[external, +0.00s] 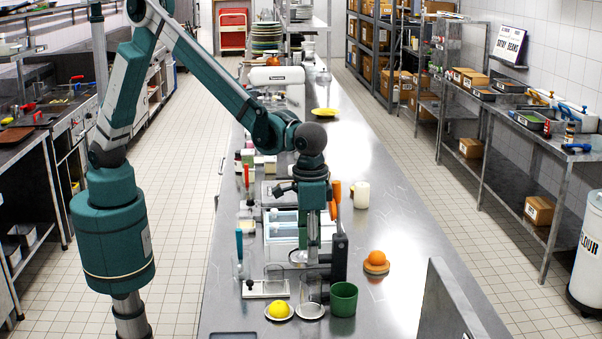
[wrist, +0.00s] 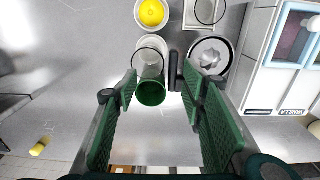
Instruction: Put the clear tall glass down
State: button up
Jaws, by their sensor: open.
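A clear tall glass (external: 310,291) stands upright on a pale round saucer at the near end of the counter. It shows in the wrist view (wrist: 150,60) just beyond my fingertips. My gripper (external: 325,272) is open above the near end, its two green pads spread wide in the wrist view (wrist: 160,82). Nothing is held between them. A green cup (external: 343,300) stands right beside the glass. I cannot tell whether the pads touch the glass.
A lemon (external: 278,310) on a saucer is left of the glass. Another clear glass (external: 276,273) stands behind, by a white board (external: 265,289). The counter's right side (external: 400,225) is mostly clear.

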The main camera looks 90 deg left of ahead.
jog(key=s+a+r+t, duration=0.1)
jog(key=s+a+r, duration=0.1)
jog(key=a+r, duration=0.5)
jog(key=s+a+r+t, duration=0.15)
jog(key=a+r, duration=0.25)
jog(key=a, duration=0.8)
jog(key=s+a+r, duration=0.3)
jog(key=a+r, duration=0.2)
jog(key=a, duration=0.4)
jog(key=s+a+t, duration=0.4)
jog(key=s+a, duration=1.7)
jog(key=a, duration=0.2)
jog(key=shift+f, duration=0.2)
